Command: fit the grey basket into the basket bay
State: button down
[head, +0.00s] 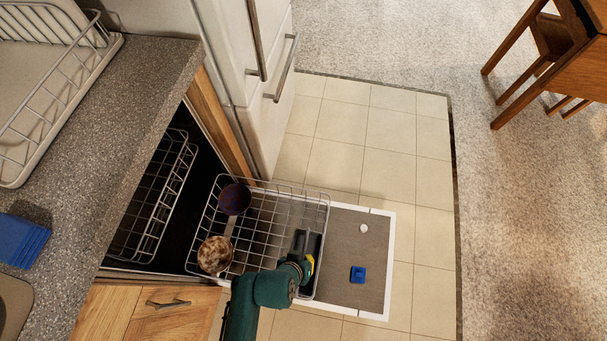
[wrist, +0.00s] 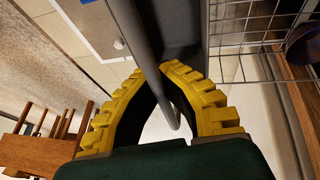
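The grey basket (head: 314,247) is a dark grey open box at the right end of the pulled-out wire rack (head: 262,203) in the head view. Its body (wrist: 186,22) and a grey bar-like handle (wrist: 151,50) show in the wrist view. My gripper (head: 307,266) has its yellow fingers (wrist: 158,72) closed around the handle. The basket lies along the rack's right side wires. I cannot tell whether it rests on the rack floor or hangs above it. The basket bay is not clearly distinguishable, and my arm hides part of that corner.
A purple bowl (head: 235,199) and a brown mottled bowl (head: 215,254) sit in the rack's left part. A grey mat (head: 345,262) lies on the floor with a blue block (head: 358,274) and a white round piece (head: 363,228). The counter (head: 130,95) stands at left.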

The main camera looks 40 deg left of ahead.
jog(key=shift+f+b, duration=2.55)
jog(key=shift+f, duration=2.05)
jog(key=shift+s+d+f+p, duration=0.25)
jog(key=shift+s+d+f, duration=0.15)
jog(key=shift+s, duration=0.2)
jog(key=shift+s+d+f+p, duration=0.2)
jog(key=shift+s+d+f, duration=0.15)
jog(key=shift+s, duration=0.25)
jog(key=shift+s+d+f, duration=0.35)
jog(key=shift+s+f, duration=0.15)
jog(key=shift+s, duration=0.05)
jog(key=shift+s+d+f, duration=0.35)
jog(key=shift+s+f, duration=0.15)
dwell(1.1)
